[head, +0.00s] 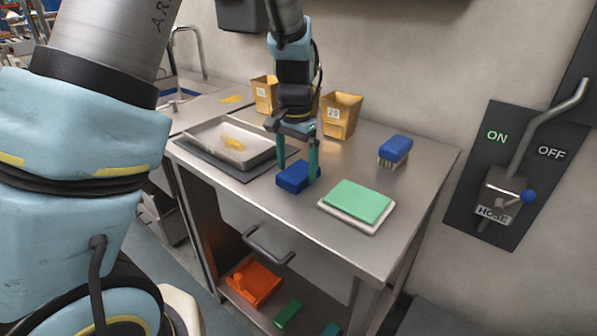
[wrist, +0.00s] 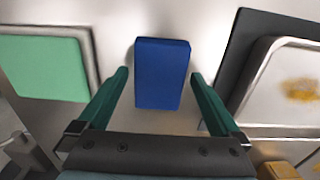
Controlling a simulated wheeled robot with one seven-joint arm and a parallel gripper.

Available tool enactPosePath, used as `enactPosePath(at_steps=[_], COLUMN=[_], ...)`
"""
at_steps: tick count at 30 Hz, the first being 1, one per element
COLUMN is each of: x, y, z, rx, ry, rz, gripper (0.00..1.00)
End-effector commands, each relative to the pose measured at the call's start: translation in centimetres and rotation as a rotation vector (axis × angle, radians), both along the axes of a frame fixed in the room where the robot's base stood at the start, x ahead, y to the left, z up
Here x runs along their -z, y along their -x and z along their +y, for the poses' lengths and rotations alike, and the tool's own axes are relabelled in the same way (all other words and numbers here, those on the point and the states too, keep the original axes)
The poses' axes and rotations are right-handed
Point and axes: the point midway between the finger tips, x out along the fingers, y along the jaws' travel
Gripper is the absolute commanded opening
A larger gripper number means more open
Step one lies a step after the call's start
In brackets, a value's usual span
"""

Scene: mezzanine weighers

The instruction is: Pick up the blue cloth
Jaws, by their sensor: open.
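The blue cloth (head: 293,177) is a thick folded block lying on the steel table, left of the green pad. My gripper (head: 297,171) is open and pointing down over it, one finger on each side. In the wrist view the blue cloth (wrist: 162,73) lies between the two green fingers of my gripper (wrist: 160,76), with a gap on each side. The fingers do not appear to touch it.
A green pad (head: 358,200) on a white base lies to the right. A metal tray (head: 207,134) with a yellow smear lies left on a dark mat. A blue brush (head: 395,149) and yellow containers (head: 341,113) stand behind. The table's front right is clear.

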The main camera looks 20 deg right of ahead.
Motion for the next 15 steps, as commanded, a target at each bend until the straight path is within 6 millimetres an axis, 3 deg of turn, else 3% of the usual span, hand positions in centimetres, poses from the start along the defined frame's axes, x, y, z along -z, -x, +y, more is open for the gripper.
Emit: enactPosePath(at_steps=[9, 15], x=[0.68, 0.66], y=[0.02, 0.01], z=[0.01, 0.0], rx=[-0.001, -0.001], ry=[0.001, 0.001], rz=[0.0, 0.0], gripper=[1.0, 0.78])
